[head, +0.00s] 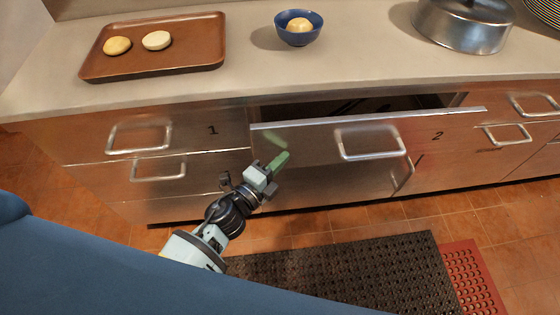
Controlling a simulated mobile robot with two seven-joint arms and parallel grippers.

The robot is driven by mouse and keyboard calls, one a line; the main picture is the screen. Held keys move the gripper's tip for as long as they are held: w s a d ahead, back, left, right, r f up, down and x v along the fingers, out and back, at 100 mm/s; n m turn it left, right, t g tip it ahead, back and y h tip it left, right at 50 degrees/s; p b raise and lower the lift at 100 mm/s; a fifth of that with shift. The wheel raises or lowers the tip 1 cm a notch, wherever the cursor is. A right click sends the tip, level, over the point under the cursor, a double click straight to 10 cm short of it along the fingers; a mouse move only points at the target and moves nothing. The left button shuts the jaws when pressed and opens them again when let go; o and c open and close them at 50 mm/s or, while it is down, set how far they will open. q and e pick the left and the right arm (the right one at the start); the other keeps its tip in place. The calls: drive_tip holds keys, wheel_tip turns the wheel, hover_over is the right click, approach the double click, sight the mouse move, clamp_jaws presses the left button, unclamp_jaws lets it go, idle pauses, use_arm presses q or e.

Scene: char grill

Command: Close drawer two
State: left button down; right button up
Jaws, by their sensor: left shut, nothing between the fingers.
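Drawer two (310,150) is the metal drawer marked 2, in the middle of the counter front. It is pulled partly out, with a dark gap showing behind its top edge. Its bar handle (371,143) is on its front. My left gripper (280,161) is shut and empty, with green fingertips. It is in front of the left part of the drawer's face, left of and below the handle. I cannot tell whether the fingertips touch the face. My right gripper is not in view.
Closed drawer one (190,132) is to the left, with another handled drawer (158,168) below it. On the counter (245,70) stand a brown tray (190,61) with two buns, a blue bowl (299,38) and a metal pot (463,28). A dark mat (350,270) lies on the floor.

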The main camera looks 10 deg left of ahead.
use_arm(q)
drive_tip(key=w+a, duration=0.1)
drive_tip(key=w, duration=0.1)
drive_tip(key=w+a+b, duration=0.1)
drive_tip(key=w, duration=0.2)
drive_tip(key=w+a, duration=0.1)
drive_tip(key=w, duration=0.2)
drive_tip(key=shift+w, duration=0.2)
drive_tip(key=shift+w+a, duration=0.15)
drive_tip(key=shift+w, duration=0.05)
drive_tip(key=shift+a+r, duration=0.15)
drive_tip(key=shift+r, duration=0.05)
drive_tip(key=shift+w+r, duration=0.1)
